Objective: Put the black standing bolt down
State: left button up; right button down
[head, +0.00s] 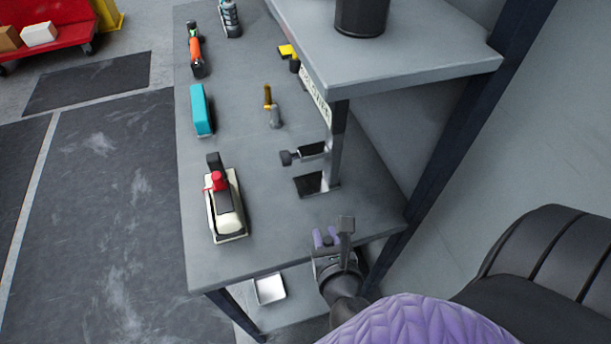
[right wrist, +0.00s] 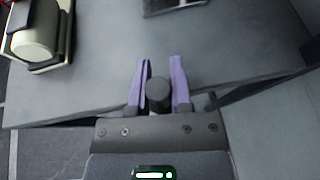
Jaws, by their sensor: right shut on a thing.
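My right gripper (head: 333,240) is at the near right corner of the grey table in the head view. Its purple fingers are shut on the black bolt (head: 346,229). In the right wrist view the bolt (right wrist: 157,91) shows its round dark end between the two purple fingertips (right wrist: 158,80). The bolt stands upright in the head view. Its lower part is hidden by the gripper, and I cannot tell whether it touches the table. The grey table (head: 270,240) has bare surface just beyond the gripper. My left gripper is not in view.
A cream device with a red knob (head: 225,205) stands left on the table. A teal box (head: 201,110), an orange tool (head: 196,52) and a brass-tipped part (head: 270,105) lie farther back. A shelf post (head: 337,145) and raised shelf (head: 400,60) rise on the right.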

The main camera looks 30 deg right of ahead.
send_over(307, 179)
jog(key=s, duration=0.2)
jog(key=shift+w+a+b, duration=0.2)
jog(key=shift+a+b, duration=0.05)
jog(key=shift+b, duration=0.1)
jog(key=shift+w+d, duration=0.3)
jog(key=shift+w, duration=0.45)
jog(key=shift+w+f+b, duration=0.2)
jog(key=shift+f+b, duration=0.6)
jog(key=shift+f, duration=0.1)
jog(key=shift+s+r, duration=0.1)
jog(key=shift+r, duration=0.05)
jog(key=c, duration=1)
grip_release()
jog(key=shift+f, duration=0.2)
jog(key=o, duration=0.5)
jog(key=shift+c, duration=0.2)
jog(key=shift+r, duration=0.1)
